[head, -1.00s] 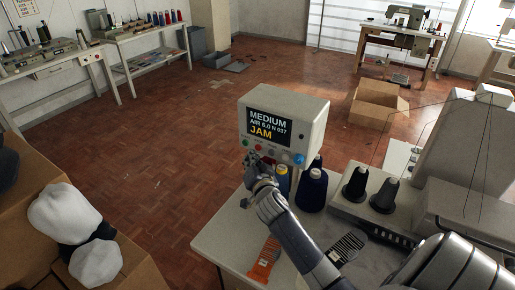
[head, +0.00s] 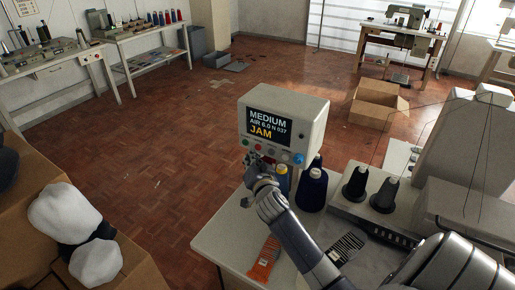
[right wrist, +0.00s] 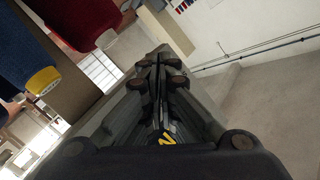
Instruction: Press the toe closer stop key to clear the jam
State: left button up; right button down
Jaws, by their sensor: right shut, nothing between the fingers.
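The control box (head: 312,125) stands at the table's back left corner. Its screen (head: 270,124) reads "MEDIUM AIR 6.0 N 637" with "JAM" in yellow. Below the screen is a row of small keys: a green one (head: 245,142) at the left, a red one (head: 258,147) beside it, and a larger blue knob (head: 298,158) at the right. My right gripper (head: 253,168) is just below and in front of the left keys. Its fingers are closed and empty, also in the right wrist view (right wrist: 158,68). I cannot tell whether it touches a key. My left gripper is out of view.
Yellow (head: 282,180) and navy (head: 313,190) thread cones stand just right of my right gripper. Dark cones (head: 384,195) stand further right. An orange striped piece (head: 265,260) lies on the white table (head: 217,235). Cartons with white socks (head: 65,212) stand at the left.

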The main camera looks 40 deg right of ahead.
jog(key=shift+d, duration=0.1)
dwell(0.4)
jog(key=shift+w+d, duration=0.15)
jog(key=shift+d, duration=0.15)
jog(key=shift+w+d, duration=0.15)
jog(key=shift+d, duration=0.2)
dwell(0.8)
jog(key=shift+a, duration=0.1)
jog(key=shift+s+a, duration=0.35)
jog(key=shift+a, duration=0.3)
jog(key=a, duration=0.1)
jog(key=s+a, duration=0.1)
jog(key=a, duration=0.1)
jog(key=s+a, duration=0.1)
jog(key=shift+a, duration=0.3)
